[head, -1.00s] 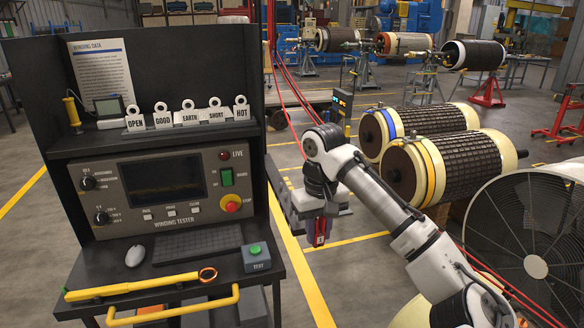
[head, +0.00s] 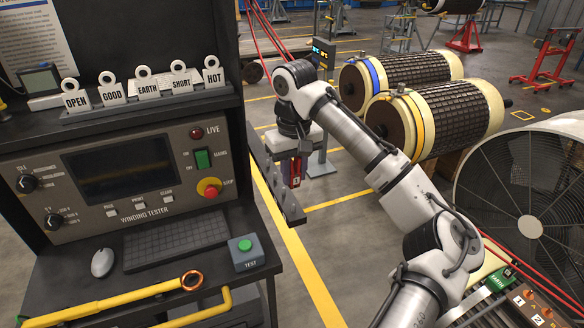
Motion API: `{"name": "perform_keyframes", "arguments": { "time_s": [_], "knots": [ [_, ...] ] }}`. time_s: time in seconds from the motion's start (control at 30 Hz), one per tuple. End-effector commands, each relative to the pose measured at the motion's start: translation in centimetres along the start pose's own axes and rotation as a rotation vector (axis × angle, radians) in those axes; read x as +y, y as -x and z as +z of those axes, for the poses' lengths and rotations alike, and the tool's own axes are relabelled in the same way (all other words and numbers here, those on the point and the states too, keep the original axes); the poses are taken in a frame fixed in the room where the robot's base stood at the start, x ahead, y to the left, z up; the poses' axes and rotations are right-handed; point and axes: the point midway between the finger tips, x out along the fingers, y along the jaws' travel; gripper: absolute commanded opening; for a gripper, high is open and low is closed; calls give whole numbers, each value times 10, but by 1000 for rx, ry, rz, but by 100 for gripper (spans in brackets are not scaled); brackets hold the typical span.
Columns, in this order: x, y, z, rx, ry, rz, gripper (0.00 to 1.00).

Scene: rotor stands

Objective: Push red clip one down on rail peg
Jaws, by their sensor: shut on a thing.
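Red clip one (head: 296,181) is a small red block with a pale mark, hanging upright below my gripper. My gripper (head: 297,160) is shut on it and points down, just right of the tester cart in the head view. The dark rail (head: 284,199) runs along the cart's right side, with small pegs or holes that are hard to make out. The clip appears close beside the rail's right edge. I cannot tell whether it touches a peg. My wrist hides the clip's top.
The winding tester (head: 130,180) stands at left, with a row of white tags above it and a green test button (head: 245,252) in front. Two large rotors (head: 440,125) and a big fan (head: 530,190) stand at right. Open floor lies between cart and rotors.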

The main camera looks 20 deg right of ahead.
Motion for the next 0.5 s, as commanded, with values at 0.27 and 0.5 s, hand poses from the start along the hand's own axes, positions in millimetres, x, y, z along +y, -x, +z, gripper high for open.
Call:
{"name": "perform_keyframes", "arguments": {
  "time_s": [0.27, 0.5],
  "knots": [
    [0, -20, 0, 1, 0, 1, 0],
    [0, -37, 0, 1, 0, 0, 0]
  ]
}}
